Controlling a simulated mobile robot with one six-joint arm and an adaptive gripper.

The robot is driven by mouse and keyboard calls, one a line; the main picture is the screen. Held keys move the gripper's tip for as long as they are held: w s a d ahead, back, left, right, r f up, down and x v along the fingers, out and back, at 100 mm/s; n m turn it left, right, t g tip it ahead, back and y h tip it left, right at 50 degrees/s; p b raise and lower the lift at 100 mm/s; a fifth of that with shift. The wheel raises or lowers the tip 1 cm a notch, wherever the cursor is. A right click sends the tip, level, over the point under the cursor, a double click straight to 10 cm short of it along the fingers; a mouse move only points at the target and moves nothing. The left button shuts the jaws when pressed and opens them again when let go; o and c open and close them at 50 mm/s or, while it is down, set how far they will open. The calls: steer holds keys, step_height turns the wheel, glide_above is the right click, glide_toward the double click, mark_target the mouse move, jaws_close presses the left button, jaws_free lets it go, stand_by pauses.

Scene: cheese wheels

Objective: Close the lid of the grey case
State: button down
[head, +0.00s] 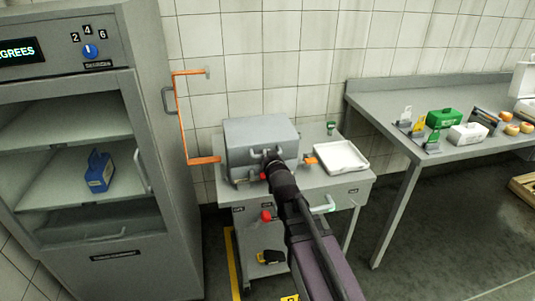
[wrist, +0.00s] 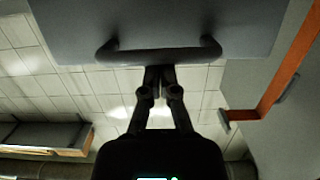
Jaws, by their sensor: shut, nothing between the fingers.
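The grey case (head: 245,132) stands on a grey cart below the tiled wall. Its lid looks lowered over the body, but whether it is fully closed cannot be told. In the wrist view a grey panel of the case (wrist: 75,25) fills the top, with a dark handle (wrist: 195,55) along its edge. My gripper (head: 270,155) is at the front of the case. Its fingers are shut and empty, with their tips (wrist: 160,69) at the middle of the handle; contact cannot be told. My arm hides part of the case's front.
A white tray (head: 341,158) lies on the cart (head: 312,181) right of the case. An orange bar (head: 180,120) stands out at the left, beside the tall grey cabinet (head: 150,240). A grey table (head: 385,95) with boxes and cheese wheels is at the right.

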steer(key=shift+f, duration=0.3)
